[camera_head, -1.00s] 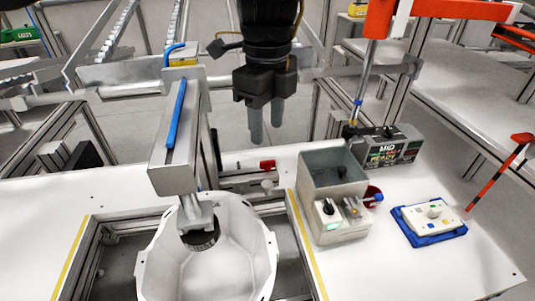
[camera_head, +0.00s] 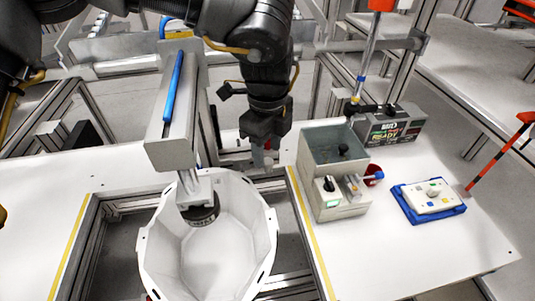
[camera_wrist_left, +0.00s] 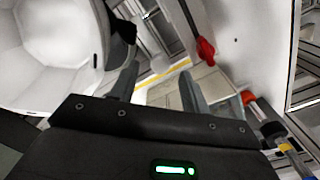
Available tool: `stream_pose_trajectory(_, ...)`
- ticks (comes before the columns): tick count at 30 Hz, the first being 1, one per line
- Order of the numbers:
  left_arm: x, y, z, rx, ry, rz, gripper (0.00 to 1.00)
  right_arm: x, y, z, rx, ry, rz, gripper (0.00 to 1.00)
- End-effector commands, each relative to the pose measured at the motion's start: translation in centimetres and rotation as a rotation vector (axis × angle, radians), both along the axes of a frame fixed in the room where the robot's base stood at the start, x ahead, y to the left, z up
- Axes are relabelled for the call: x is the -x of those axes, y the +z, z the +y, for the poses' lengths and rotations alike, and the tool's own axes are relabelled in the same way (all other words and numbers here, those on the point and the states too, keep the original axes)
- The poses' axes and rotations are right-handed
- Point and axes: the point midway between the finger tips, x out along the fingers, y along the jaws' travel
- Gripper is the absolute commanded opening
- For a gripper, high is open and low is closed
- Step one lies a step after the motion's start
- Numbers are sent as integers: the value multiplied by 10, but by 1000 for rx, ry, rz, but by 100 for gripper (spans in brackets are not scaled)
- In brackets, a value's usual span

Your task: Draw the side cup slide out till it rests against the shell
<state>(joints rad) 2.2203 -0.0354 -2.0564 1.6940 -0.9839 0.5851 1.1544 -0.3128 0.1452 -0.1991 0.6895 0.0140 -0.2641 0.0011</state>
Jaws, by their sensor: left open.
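The white helmet shell (camera_head: 205,262) sits open side up in the frame, with a black ribbed cup (camera_head: 201,213) reaching into it from a grey column. In the left wrist view the shell (camera_wrist_left: 60,40) fills the upper left. A red handle (camera_wrist_left: 205,48), probably part of the side cup slide, stands beyond my fingertips, apart from them. In the head view my gripper covers that place, so the slide is mostly hidden. My left gripper (camera_head: 265,152) is open and empty, pointing down just right of the shell's far rim; its two fingers (camera_wrist_left: 157,85) show spread. My right gripper is not in view.
A grey control box (camera_head: 333,175) with knobs stands right of the shell. The column (camera_head: 172,115) with a blue strip stands close left of my gripper. The front right white tabletop is clear.

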Motion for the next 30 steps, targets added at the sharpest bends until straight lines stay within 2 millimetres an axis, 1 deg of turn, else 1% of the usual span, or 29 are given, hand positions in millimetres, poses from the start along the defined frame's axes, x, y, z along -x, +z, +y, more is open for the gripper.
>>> stream_pose_trajectory(1,0,-7,0,-2,0,2,47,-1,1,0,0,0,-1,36)
stream_pose_trajectory(6,0,-22,0,-2,1,1,47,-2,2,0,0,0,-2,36)
stream_pose_trajectory(10,0,-26,0,-1,0,-1,47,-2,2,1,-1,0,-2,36)
stream_pose_trajectory(17,0,-26,0,-1,0,-1,47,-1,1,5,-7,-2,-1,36)
stream_pose_trajectory(20,0,-26,0,-1,0,-1,35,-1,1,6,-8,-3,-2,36)
stream_pose_trajectory(27,0,-26,0,-1,0,-1,3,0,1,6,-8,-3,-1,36)
stream_pose_trajectory(28,0,-26,0,-1,1,-1,0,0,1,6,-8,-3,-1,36)
stream_pose_trajectory(30,0,-26,0,-1,1,-1,0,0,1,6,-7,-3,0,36)
